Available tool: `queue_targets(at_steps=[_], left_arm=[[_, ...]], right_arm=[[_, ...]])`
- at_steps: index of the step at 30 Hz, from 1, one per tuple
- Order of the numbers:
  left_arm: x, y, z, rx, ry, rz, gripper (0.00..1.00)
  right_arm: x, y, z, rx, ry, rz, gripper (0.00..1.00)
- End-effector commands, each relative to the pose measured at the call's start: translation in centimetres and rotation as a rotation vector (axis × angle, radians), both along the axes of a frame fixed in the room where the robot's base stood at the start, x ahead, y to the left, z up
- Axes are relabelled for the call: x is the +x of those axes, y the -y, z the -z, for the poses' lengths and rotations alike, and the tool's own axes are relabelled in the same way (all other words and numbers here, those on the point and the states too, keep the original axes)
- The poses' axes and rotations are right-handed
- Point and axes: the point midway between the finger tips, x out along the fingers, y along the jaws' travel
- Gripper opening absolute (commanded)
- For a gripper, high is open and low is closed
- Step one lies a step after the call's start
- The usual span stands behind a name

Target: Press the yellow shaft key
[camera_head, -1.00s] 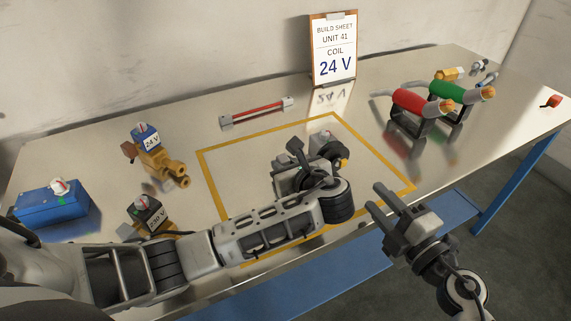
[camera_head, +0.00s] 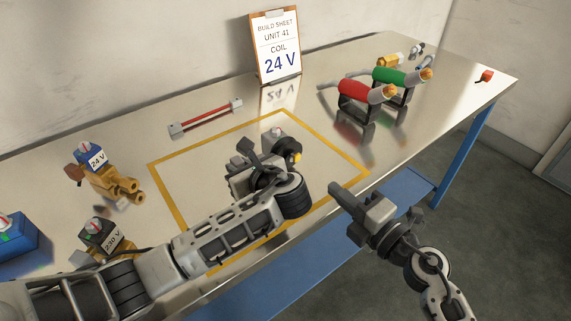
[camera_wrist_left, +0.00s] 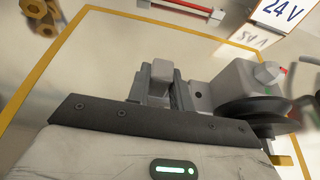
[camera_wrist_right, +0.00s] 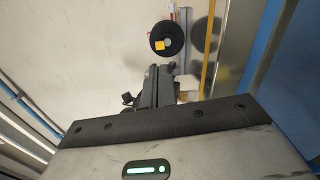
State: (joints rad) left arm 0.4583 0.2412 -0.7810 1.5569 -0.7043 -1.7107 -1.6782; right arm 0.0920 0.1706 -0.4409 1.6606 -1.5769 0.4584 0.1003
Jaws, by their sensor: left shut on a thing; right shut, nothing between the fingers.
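A grey motor-like unit with a black disc (camera_head: 284,147) stands inside the yellow-outlined area of the table. The yellow shaft key (camera_wrist_right: 160,45) shows as a small yellow square at the disc's centre, beside the shaft; it also shows in the head view (camera_head: 298,157). My left gripper (camera_wrist_left: 160,88) is shut on a grey block (camera_wrist_left: 161,69) beside the unit's body; my arm hides part of the unit in the head view. My right gripper (camera_head: 336,188) is shut and empty, in front of the disc and apart from it. Its fingers (camera_wrist_right: 158,72) point towards the disc.
A 24 V valve (camera_head: 95,158) and a 230 V valve (camera_head: 101,235) stand left, near a blue box (camera_head: 14,240). Red (camera_head: 353,90) and green (camera_head: 392,76) handled tools sit on stands at the right. The build sheet (camera_head: 276,48) stands behind. The table's front edge lies under my arms.

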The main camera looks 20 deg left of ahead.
Motion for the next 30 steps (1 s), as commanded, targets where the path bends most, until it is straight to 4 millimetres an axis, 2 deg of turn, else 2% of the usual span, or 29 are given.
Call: queue_targets(at_steps=[9, 15, 21, 30], left_arm=[[0.0, 0.0, 0.0, 0.000, 0.000, 0.001, 0.00], [0.0, 0.0, 0.0, 0.000, 0.000, 0.001, 0.00], [0.0, 0.0, 0.0, 0.000, 0.000, 0.001, 0.00], [0.0, 0.0, 0.0, 0.000, 0.000, 0.001, 0.00]], right_arm=[[-1.5, 2.0, 0.1, -0.478, 0.600, 0.002, 0.00], [-2.3, 2.9, 0.0, -0.736, 0.924, 0.000, 0.00], [-2.7, 3.3, -0.1, -0.872, 1.100, -0.001, 0.00], [-2.8, 3.4, -0.1, -0.901, 1.136, -0.001, 0.00]])
